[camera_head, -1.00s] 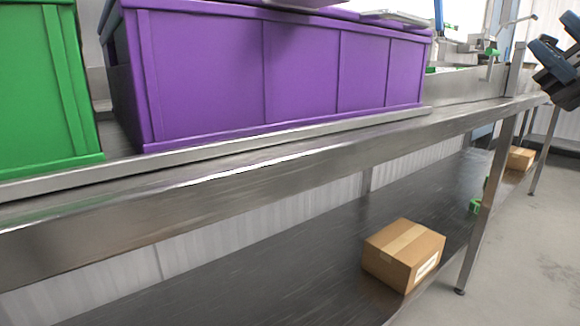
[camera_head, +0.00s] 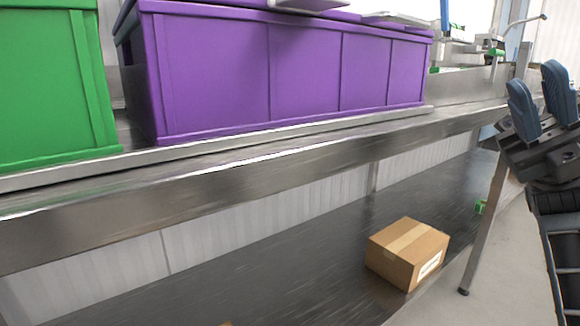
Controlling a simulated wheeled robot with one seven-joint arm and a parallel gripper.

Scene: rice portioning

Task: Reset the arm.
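My gripper (camera_head: 538,97) is at the right edge of the head view, with its two blue-padded fingers pointing up. The fingers stand apart with a gap between them, and nothing shows in the gap. It is in front of the right end of the steel bench and clear of the purple bin. Part of the gripper body and my arm below it run out of the frame.
A steel bench (camera_head: 230,172) crosses the view, bearing a purple bin (camera_head: 210,75) and a green bin (camera_head: 50,90). A cardboard box (camera_head: 405,252) sits on the lower shelf (camera_head: 290,270). A bench leg (camera_head: 484,225) stands left of my arm. Grey floor shows at lower right.

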